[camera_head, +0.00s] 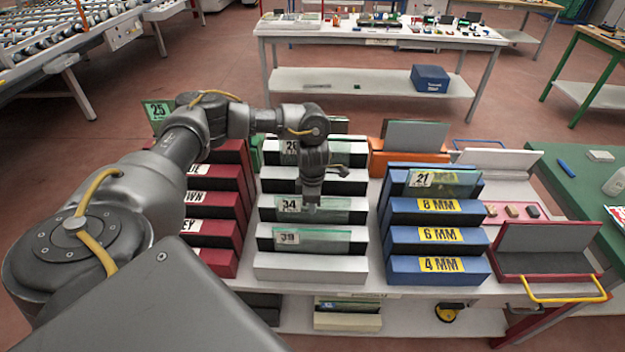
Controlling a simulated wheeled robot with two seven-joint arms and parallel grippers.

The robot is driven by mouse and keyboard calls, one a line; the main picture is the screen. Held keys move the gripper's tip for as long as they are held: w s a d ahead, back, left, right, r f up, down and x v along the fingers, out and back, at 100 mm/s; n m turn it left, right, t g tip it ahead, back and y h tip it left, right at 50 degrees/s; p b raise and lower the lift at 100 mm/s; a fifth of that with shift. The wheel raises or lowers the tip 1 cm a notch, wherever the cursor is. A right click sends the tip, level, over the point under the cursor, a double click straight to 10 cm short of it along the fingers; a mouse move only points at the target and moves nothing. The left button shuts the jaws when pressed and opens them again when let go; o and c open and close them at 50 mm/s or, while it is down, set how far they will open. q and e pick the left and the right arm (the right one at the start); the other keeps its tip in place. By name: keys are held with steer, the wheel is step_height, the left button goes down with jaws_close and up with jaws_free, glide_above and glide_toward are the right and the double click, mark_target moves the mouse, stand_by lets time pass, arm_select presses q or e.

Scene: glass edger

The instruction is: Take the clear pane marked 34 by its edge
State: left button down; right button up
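The pane marked 34 (328,210) is clear and greenish, with its label at its left end. It stands in a slot of the white rack (310,267) in the middle of the table. My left gripper (311,201) points down at this pane's upper edge, just right of the label, and covers part of it. Its fingertips are too small to tell whether they are apart or closed on the glass. My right gripper is not in view.
Pane 39 (325,238) stands in front and a pane marked 29 (289,147) behind. A red rack (215,211) is to the left. A blue rack (437,267) with pane 21 (455,181) is to the right. A red tray (545,262) with a yellow handle sits further right.

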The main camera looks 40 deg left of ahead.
arm_select(q)
steer(key=shift+r, duration=0.1)
stand_by(0.5)
step_height(320, 180, up, 18)
steer(key=shift+b, duration=0.35)
stand_by(0.4)
